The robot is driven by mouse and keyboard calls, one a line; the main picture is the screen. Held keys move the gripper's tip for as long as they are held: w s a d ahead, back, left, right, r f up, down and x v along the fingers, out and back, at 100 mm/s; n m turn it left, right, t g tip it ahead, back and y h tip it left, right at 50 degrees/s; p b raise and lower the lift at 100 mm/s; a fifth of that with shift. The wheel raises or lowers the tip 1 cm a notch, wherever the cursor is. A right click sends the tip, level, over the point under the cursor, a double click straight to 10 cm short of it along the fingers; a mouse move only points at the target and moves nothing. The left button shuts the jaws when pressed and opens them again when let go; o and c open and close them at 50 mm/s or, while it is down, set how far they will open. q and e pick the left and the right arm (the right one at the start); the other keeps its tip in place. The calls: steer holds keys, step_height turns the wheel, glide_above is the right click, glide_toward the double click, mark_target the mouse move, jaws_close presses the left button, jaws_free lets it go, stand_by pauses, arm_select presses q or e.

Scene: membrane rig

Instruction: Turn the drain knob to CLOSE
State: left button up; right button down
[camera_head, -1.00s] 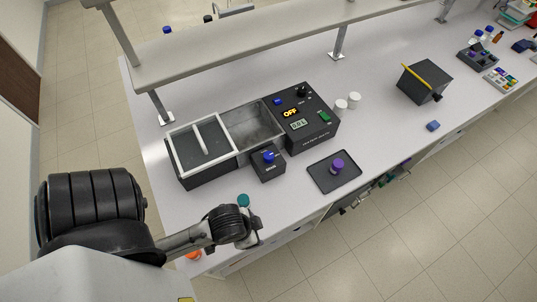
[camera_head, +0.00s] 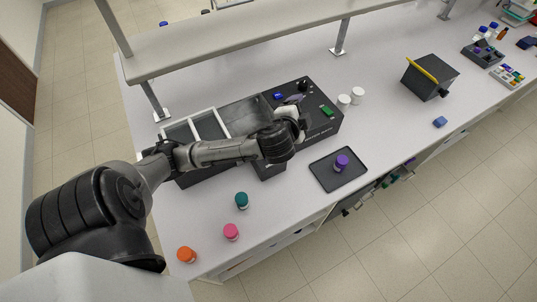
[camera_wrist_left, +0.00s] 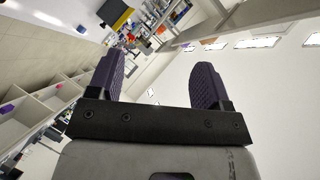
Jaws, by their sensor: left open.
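The black water bath unit (camera_head: 322,131) stands on the bench with its control panel at the right. A small black box (camera_head: 268,172) is attached at its front. The blue knob on this box, likely the drain knob, is hidden now behind my left wrist. My left arm reaches across the bath from the left. My right gripper does not show.
A dark tray (camera_head: 325,177) with a purple-capped jar lies to the right. Teal (camera_head: 242,200), pink (camera_head: 231,232) and orange (camera_head: 187,254) capped jars stand along the front left. Two white jars (camera_head: 350,98) stand right of the bath. A shelf (camera_head: 230,38) runs above the back.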

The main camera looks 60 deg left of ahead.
arm_select(q)
steer(key=w+a+r+m+t+h+b, duration=0.15)
steer(key=w+r+m+t+h, duration=0.75)
steer(key=m, duration=1)
step_height(320, 180, down, 8)
steer(key=d+m+g+h, duration=0.2)
steer(key=m+g+h, duration=0.45)
steer(key=m, duration=1.05)
steer(key=s+a+f+m+g+y, duration=0.4)
steer(key=s+a+f+m+g, duration=0.15)
steer(key=s+f+g, duration=0.2)
steer(key=s+a+f+m+g+y, duration=0.35)
steer(key=s+f+m+g, duration=0.3)
steer(key=f, duration=0.25)
steer(key=shift+n, duration=0.3)
steer(key=f+p, duration=0.1)
steer(key=f, duration=0.3)
steer(key=f+p, duration=0.1)
steer(key=f, duration=0.3)
steer(key=f+p, duration=0.1)
steer(key=f, duration=0.4)
steer(key=shift+w+a+f, duration=0.1)
steer(key=shift+w+a, duration=0.05)
steer(key=shift+a, duration=0.15)
